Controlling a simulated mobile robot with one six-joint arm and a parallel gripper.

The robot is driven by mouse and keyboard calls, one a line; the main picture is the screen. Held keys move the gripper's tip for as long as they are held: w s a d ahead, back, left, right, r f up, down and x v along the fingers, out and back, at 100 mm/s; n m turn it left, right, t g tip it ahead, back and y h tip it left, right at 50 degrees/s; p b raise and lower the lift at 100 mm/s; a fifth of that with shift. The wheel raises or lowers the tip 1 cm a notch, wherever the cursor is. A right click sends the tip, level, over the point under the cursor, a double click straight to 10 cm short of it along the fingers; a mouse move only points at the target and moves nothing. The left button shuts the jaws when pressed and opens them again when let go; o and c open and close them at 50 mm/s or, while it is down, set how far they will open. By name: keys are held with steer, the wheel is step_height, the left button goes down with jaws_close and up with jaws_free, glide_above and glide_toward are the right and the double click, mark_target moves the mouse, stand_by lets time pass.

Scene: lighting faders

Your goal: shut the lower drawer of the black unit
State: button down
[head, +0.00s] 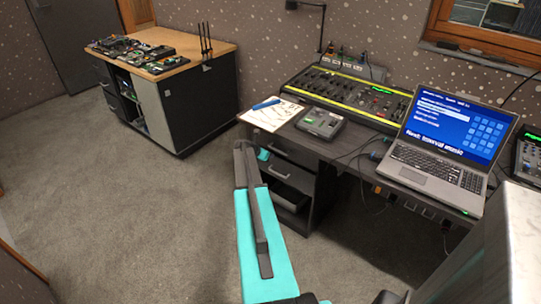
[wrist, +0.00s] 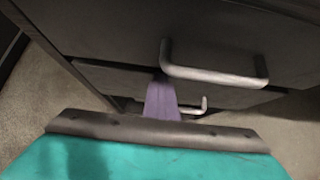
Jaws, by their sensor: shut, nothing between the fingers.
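The black unit (head: 325,190) stands under the left end of the desk. In the head view its lower drawer (head: 288,190) sticks out towards the left, with its dark inside partly showing. In the wrist view a drawer with a large grey handle (wrist: 215,70) is close above, and a lower front with a smaller handle (wrist: 190,109) shows beneath it. My gripper (wrist: 161,95) is shut and empty, its purple fingers by the drawer fronts. Whether they touch is unclear. In the head view a turquoise part of my gripper (head: 263,155) shows beside the unit; its fingertips are hidden.
The desk holds a clipboard (head: 270,113), a small grey box (head: 320,122), a mixing console (head: 345,93) and a laptop (head: 437,150). Cables hang under the desk. A wood-topped cabinet (head: 190,110) stands at back left. The carpet (head: 130,200) left of my arm is clear.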

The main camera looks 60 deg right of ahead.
steer(key=shift+a, duration=0.35)
steer(key=a+f+v, duration=0.1)
steer(key=v, duration=1.1)
steer(key=shift+a+b, duration=0.4)
steer(key=shift+f, duration=0.2)
